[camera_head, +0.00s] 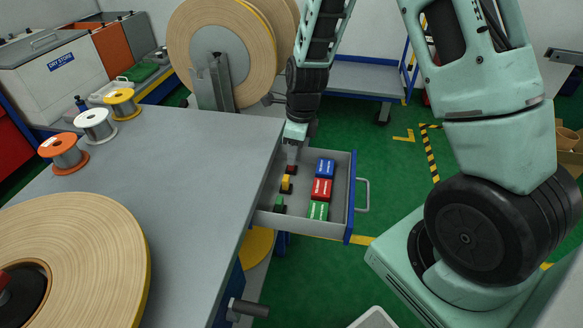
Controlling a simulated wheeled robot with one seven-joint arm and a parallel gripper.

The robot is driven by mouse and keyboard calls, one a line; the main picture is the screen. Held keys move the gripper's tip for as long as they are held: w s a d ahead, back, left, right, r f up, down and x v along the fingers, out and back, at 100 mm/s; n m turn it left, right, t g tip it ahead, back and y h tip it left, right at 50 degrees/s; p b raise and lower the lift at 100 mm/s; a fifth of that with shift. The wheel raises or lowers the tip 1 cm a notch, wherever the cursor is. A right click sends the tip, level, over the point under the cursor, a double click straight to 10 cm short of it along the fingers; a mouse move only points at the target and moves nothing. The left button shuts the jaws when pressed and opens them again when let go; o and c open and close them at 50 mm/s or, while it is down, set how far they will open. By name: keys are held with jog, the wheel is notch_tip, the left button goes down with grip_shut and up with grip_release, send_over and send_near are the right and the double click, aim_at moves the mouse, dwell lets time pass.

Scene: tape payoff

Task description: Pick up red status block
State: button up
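A red block (321,189) with small white lettering on top, too small to read, lies in an open grey drawer (339,229). It sits between a blue block (325,168) behind it and a green block (318,210) in front. My gripper (292,158) points down into the back left part of the drawer, to the left of the blue block and apart from the red block. Its fingertips are over or beside a small dark red piece (291,170). The fingers are too small here to show whether they are open or shut, or touch that piece.
A small yellow piece (287,184) and a small dark green piece (279,204) stand along the drawer's left side. The grey bench top (200,180) borders the drawer on the left, with spools and a large tape roll (105,255). Green floor lies right of the drawer handle (364,195).

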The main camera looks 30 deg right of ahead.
jog(key=f, duration=0.4)
jog(key=shift+w+a+f+b, duration=0.1)
jog(key=shift+w+a+b, duration=0.1)
jog(key=shift+w+b, duration=0.1)
jog(key=c, duration=0.8)
jog(key=shift+o, duration=0.2)
